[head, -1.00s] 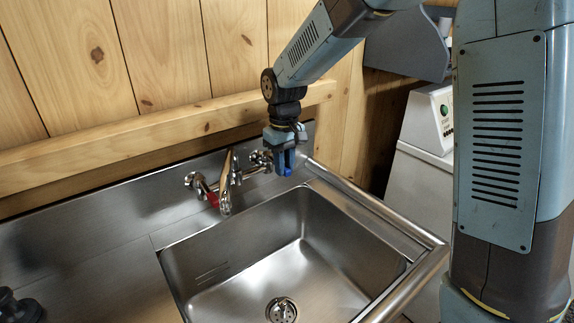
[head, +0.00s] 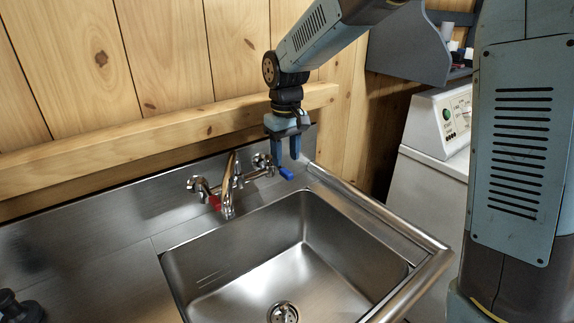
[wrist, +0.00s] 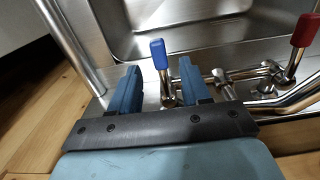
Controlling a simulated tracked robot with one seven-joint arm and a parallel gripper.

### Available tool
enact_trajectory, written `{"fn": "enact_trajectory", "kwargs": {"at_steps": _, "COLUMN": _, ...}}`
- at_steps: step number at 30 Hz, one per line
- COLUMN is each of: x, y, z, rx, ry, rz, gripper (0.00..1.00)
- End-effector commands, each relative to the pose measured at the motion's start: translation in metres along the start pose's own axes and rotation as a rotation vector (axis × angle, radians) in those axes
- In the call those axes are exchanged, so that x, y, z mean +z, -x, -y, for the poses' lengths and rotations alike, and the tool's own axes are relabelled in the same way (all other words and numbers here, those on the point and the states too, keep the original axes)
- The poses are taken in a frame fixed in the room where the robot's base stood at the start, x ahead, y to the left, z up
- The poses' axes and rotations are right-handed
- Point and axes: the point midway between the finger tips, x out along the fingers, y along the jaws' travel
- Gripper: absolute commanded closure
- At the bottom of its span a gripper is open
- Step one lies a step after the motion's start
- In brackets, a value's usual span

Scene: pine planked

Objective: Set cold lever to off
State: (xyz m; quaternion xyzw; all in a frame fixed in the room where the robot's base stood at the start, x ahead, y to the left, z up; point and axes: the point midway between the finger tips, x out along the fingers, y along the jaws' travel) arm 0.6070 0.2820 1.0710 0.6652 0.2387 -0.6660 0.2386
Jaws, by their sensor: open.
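The cold lever, with a blue grip (head: 286,173), is on the right valve of the wall-mounted faucet (head: 229,186). In the head view its grip points right and slightly down, out over the sink's back right corner. My gripper (head: 286,158) is open and points down just above the blue grip, holding nothing. In the wrist view the blue grip (wrist: 159,54) lies in line with the gap between my two blue fingers (wrist: 158,82). I cannot tell whether a finger touches it. The red lever (head: 214,202) is on the left valve, also visible in the wrist view (wrist: 305,30).
A steel sink basin (head: 236,274) lies below the faucet, with a raised rim (head: 400,215) at right. A wooden rail (head: 150,142) runs along the wall behind. A white machine (head: 438,125) stands to the right. The basin is empty.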

Motion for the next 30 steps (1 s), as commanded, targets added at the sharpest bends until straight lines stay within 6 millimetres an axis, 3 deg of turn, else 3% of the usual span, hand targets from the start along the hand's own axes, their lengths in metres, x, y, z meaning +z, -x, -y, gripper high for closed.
{"fn": "enact_trajectory", "kwargs": {"at_steps": 6, "x": -0.001, "y": 0.045, "z": -0.001, "rx": 0.001, "ry": -0.002, "rz": -0.004, "gripper": 0.53}}
{"fn": "enact_trajectory", "kwargs": {"at_steps": 12, "x": -0.001, "y": 0.076, "z": -0.001, "rx": 0.0, "ry": -0.001, "rz": -0.003, "gripper": 0.53}}
{"fn": "enact_trajectory", "kwargs": {"at_steps": 18, "x": -0.001, "y": 0.091, "z": -0.001, "rx": 0.0, "ry": -0.001, "rz": -0.001, "gripper": 0.53}}
{"fn": "enact_trajectory", "kwargs": {"at_steps": 30, "x": 0.0, "y": 0.094, "z": -0.002, "rx": 0.001, "ry": -0.003, "rz": -0.002, "gripper": 0.53}}
